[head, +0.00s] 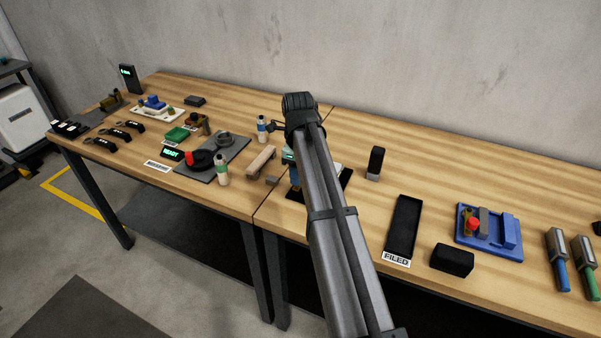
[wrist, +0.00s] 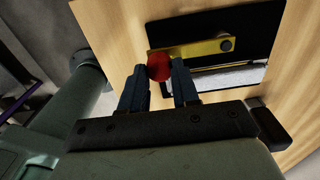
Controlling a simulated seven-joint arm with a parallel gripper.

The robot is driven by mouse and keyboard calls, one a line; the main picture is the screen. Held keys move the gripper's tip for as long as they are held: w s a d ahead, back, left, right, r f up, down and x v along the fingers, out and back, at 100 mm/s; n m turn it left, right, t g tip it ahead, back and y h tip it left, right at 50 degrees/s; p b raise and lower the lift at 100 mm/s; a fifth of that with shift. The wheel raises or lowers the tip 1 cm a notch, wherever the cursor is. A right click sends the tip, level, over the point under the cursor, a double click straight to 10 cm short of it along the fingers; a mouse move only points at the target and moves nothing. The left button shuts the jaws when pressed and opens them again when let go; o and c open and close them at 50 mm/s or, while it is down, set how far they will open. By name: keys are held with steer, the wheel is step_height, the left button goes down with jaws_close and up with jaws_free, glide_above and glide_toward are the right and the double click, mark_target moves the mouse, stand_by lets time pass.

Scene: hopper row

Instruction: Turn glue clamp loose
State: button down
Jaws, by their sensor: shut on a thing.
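In the wrist view my gripper (wrist: 158,77) has its two dark fingers on either side of a round red knob (wrist: 159,66) and is shut on it. The knob sits at the left end of a flat brass-coloured bar (wrist: 200,50), which has a dark round bolt (wrist: 226,44) near its other end. I take these as parts of the glue clamp. The bar lies over a black base (wrist: 257,25), with a pale strip below it. In the head view my arm hides the gripper and most of this spot; a dark base edge (head: 345,181) shows beside the arm.
A wooden block (head: 261,161) and a white bottle (head: 222,170) stand left of my arm. To the right are a black upright object (head: 376,161), a black tray (head: 403,228) labelled FILED, a black block (head: 452,260) and a blue fixture (head: 508,235). Bare wood lies behind the tray.

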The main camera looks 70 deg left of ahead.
steer(key=shift+a, duration=0.1)
steer(key=c, duration=0.8)
jaws_free()
step_height(320, 180, up, 14)
steer(key=shift+f, duration=0.1)
stand_by(0.5)
